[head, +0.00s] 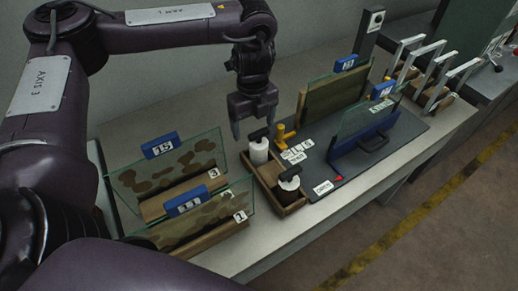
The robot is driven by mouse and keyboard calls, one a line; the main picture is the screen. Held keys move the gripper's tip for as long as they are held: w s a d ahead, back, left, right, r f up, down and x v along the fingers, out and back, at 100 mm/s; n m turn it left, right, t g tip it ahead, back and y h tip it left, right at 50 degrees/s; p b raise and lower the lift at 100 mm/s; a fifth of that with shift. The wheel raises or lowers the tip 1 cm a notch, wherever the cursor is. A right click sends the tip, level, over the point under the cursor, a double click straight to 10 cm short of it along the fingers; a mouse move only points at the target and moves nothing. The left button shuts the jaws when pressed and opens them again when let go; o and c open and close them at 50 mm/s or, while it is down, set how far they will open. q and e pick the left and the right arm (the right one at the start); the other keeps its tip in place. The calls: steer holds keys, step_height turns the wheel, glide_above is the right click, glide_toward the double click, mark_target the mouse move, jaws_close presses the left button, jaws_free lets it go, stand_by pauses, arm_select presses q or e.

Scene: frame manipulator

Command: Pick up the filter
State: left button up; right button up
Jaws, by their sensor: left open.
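No object is plainly marked as the filter, and I cannot tell which one it is. Glass panes with blue numbered clips stand upright: a rear-left pane (195,158) and a front-left pane (225,200) in wooden holders. Farther right, another pane (338,92) stands in a wooden frame, and a clear pane (366,118) stands in a blue holder (350,141). My left gripper (253,128) points down, open and empty, above the back of a small wooden tray (293,208). My right gripper is not in view.
White-handled frames (437,75) stand at the far right. The grey table's front edge is clear.

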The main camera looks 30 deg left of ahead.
mark_target(259, 142)
arm_select(q)
steer(key=shift+d+f, duration=0.25)
steer(key=shift+f, duration=0.75)
steer(key=f, duration=0.1)
steer(key=f+p, duration=0.1)
steer(key=f, duration=0.1)
steer(key=shift+w+d+f, duration=0.15)
steer(key=shift+d, duration=0.25)
steer(key=shift+f, duration=0.4)
steer(key=shift+c, duration=1.3)
steer(key=c, duration=0.7)
steer(key=shift+c, duration=0.8)
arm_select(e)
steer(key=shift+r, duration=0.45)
arm_select(q)
steer(key=shift+r, duration=0.1)
